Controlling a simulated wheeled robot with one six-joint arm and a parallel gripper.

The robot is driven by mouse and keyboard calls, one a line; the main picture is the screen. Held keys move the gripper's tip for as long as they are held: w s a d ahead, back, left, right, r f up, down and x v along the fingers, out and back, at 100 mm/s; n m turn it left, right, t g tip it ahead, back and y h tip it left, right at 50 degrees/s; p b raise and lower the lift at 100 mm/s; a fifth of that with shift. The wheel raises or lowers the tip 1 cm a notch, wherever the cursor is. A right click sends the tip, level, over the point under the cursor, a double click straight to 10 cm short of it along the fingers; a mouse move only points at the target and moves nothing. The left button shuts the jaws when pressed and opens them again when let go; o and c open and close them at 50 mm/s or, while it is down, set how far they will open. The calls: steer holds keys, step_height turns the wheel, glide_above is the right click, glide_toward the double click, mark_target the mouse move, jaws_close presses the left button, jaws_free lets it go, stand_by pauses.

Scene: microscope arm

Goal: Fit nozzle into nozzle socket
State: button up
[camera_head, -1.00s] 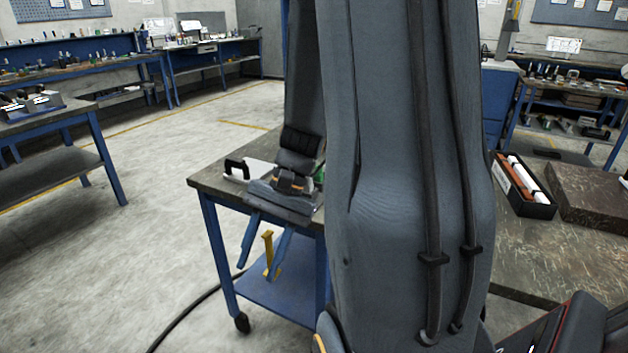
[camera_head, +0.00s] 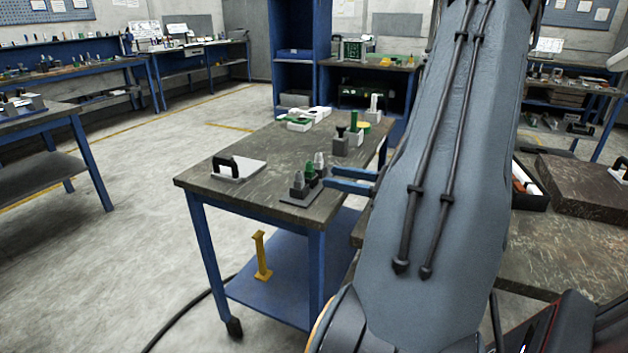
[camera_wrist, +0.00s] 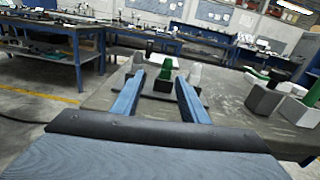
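A low dark rack (camera_head: 300,199) on the near corner of the bench cart holds three upright nozzle-like pieces. These are a dark grey one (camera_head: 298,186), a green one (camera_head: 309,173) and a light grey one (camera_head: 319,161). My gripper (camera_head: 328,176) is open and empty, its blue fingers pointing level at the rack from the right. In the wrist view, the green piece (camera_wrist: 165,74) shows in the gap just beyond the fingertips (camera_wrist: 160,76). The light grey piece (camera_wrist: 194,75) is right of it. I cannot tell which piece is the nozzle, nor identify its socket.
White-and-green parts (camera_head: 300,124) lie at the cart's far end. The cart's middle is clear.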

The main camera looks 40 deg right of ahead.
mark_target(313, 172)
steer(key=shift+d+f+m, duration=0.35)
steer(key=shift+f+m, duration=0.05)
steer(key=shift+d+p+x, duration=0.15)
steer(key=shift+p+x, duration=0.15)
steer(key=shift+x, duration=1.55)
steer(key=shift+d+p+x, duration=0.1)
steer(key=shift+p+x, duration=0.2)
steer(key=shift+x, duration=1.55)
steer(key=shift+r, duration=0.15)
jaws_close()
